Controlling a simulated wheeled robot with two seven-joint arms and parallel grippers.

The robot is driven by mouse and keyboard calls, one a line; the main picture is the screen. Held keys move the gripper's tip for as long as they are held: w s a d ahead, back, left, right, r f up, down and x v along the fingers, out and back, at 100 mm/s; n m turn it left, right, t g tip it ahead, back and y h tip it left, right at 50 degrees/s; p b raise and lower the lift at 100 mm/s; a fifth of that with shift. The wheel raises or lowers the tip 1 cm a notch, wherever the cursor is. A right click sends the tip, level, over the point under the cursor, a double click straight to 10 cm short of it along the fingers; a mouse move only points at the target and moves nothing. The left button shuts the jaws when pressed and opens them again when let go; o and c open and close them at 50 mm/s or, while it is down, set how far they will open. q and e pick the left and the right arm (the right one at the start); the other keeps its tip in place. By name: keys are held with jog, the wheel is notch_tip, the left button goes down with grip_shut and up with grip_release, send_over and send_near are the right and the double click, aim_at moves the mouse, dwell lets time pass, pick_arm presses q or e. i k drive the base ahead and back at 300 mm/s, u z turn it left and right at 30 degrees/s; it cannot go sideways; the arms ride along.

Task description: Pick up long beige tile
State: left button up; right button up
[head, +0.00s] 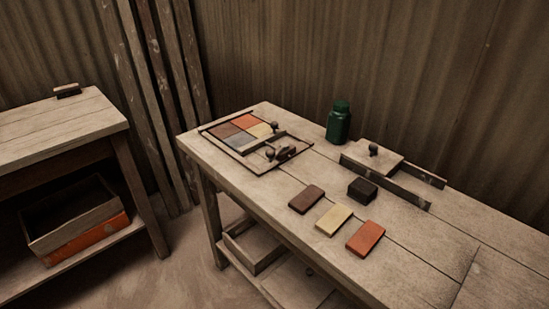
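The long beige tile (333,219) lies flat on the wooden workbench (420,262). It sits between a dark brown tile (306,199) on its left and an orange-red tile (365,237) on its right, with small gaps on both sides. Nothing covers it. Neither of my grippers shows in the head view.
A board with coloured tiles (236,134) and knobbed parts lies at the bench's far left. A dark block (362,188), a green bottle (339,122) and a knobbed plate with rails (372,157) stand behind the tiles. The front right benchtop is clear. A second table (60,130) stands left.

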aim_at(332, 221)
jog(key=k, duration=1.05)
jog(key=u, duration=0.7)
jog(key=i, duration=1.3)
jog(key=z, duration=0.65)
